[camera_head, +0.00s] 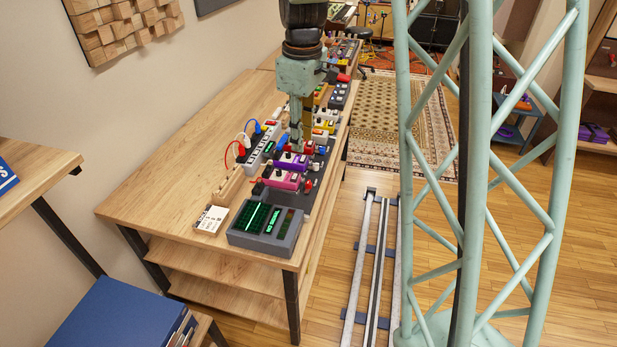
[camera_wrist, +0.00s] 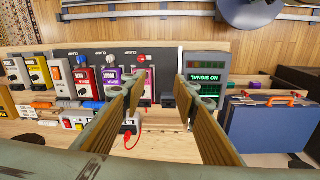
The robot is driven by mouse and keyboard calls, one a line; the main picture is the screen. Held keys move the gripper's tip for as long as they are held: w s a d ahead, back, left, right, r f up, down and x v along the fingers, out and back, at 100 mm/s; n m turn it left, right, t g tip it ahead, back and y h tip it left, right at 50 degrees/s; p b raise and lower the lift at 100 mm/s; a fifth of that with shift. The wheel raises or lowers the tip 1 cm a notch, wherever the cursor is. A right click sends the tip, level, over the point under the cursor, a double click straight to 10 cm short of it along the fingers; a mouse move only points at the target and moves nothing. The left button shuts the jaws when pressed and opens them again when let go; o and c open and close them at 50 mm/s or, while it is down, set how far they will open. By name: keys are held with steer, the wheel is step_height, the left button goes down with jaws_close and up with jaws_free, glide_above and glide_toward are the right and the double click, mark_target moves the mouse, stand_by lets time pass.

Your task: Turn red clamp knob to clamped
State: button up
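The red clamp knob (camera_wrist: 141,58) shows in the wrist view at the top of the dark board, beyond the pink pedal (camera_wrist: 139,80) and near a CLAMP label. Its exact setting is too small to read. My gripper (camera_wrist: 158,82) is open and empty, with its fingers spread wide. The knob appears between the fingertip lines, nearer the left finger and beyond the tips.
A NO SIGNAL display box (camera_wrist: 205,70) stands close to the right finger. A power strip (camera_head: 262,145) with plugged cables lies behind the pedals. The left tabletop (camera_head: 190,150) is clear.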

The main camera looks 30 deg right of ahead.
steer(key=n+p, duration=0.2)
glide_above(309, 182)
step_height(309, 182, down, 8)
steer(key=shift+w+f+g, duration=0.15)
steer(key=shift+g, duration=0.25)
steer(key=shift+f, duration=0.1)
steer(key=shift+f+b, duration=1.1)
steer(key=shift+f, duration=5.7)
steer(key=shift+c, duration=0.3)
steer(key=c, duration=0.8)
